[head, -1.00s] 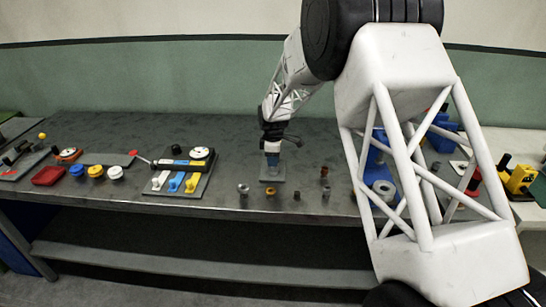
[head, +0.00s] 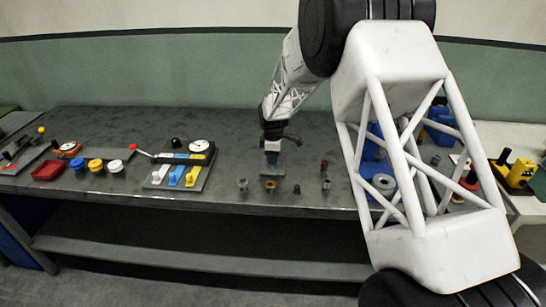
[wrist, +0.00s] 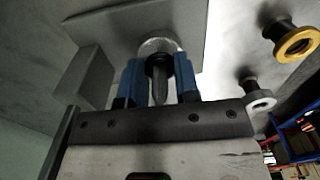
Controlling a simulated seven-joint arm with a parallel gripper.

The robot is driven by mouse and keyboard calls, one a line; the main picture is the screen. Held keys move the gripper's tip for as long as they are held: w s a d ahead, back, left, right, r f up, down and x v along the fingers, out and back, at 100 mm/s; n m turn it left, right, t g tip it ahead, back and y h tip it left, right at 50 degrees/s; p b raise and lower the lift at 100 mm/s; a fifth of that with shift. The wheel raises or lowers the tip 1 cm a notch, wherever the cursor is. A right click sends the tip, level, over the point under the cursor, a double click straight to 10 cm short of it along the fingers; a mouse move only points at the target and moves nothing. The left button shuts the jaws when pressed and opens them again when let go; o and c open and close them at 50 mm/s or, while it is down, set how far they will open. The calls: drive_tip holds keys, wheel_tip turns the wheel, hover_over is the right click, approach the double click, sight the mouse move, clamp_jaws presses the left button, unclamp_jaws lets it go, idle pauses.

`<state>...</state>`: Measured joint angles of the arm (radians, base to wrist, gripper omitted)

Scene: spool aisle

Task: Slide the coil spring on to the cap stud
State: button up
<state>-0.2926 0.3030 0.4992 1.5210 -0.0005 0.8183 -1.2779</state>
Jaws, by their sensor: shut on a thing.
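My gripper (head: 272,153) points down over a small grey plate (head: 272,170) on the bench. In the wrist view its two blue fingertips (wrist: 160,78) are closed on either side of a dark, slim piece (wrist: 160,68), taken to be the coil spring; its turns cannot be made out. A round silvery piece (wrist: 158,46) shows just beyond the fingertips, against the plate (wrist: 120,25); it may be part of the cap stud. The dark piece overlaps it in the picture. Whether the spring is around the stud or only in line with it cannot be told.
Near the plate stand a grey ringed part (head: 243,185), a yellow-ringed part (head: 270,185) and several small dark posts (head: 326,184). Levers and switches on a panel (head: 180,170) lie to the left. Blue parts (head: 440,128) stand right, partly behind my arm.

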drive_tip(key=o, duration=1)
drive_tip(key=shift+c, duration=0.2)
drive_tip(key=shift+r, duration=3.9)
